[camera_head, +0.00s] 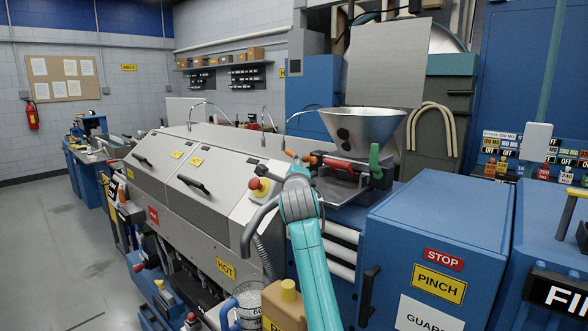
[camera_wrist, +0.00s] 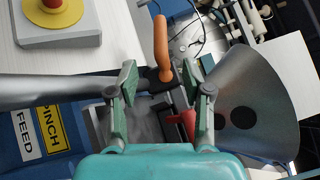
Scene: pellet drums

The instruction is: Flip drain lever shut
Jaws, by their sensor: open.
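Three coloured handles show by the metal hopper (camera_head: 365,128): an orange one (camera_head: 290,153), a red one (camera_head: 338,165) and a green one (camera_head: 375,160). No label marks which is the drain lever. In the wrist view, my gripper (camera_wrist: 163,80) is open, its two green fingers spread apart. The orange handle (camera_wrist: 161,45) lies just beyond and between the fingertips, with a gap on each side. The red handle (camera_wrist: 186,120) is partly hidden behind the right finger. In the head view my arm hides the fingers.
A red stop button (camera_head: 260,187) on a yellow base sits left of my arm. The hopper (camera_wrist: 245,110) stands close on the right in the wrist view. A grey pipe (camera_wrist: 45,91) runs in from the left. A blue cabinet (camera_head: 385,235) stands right of my arm.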

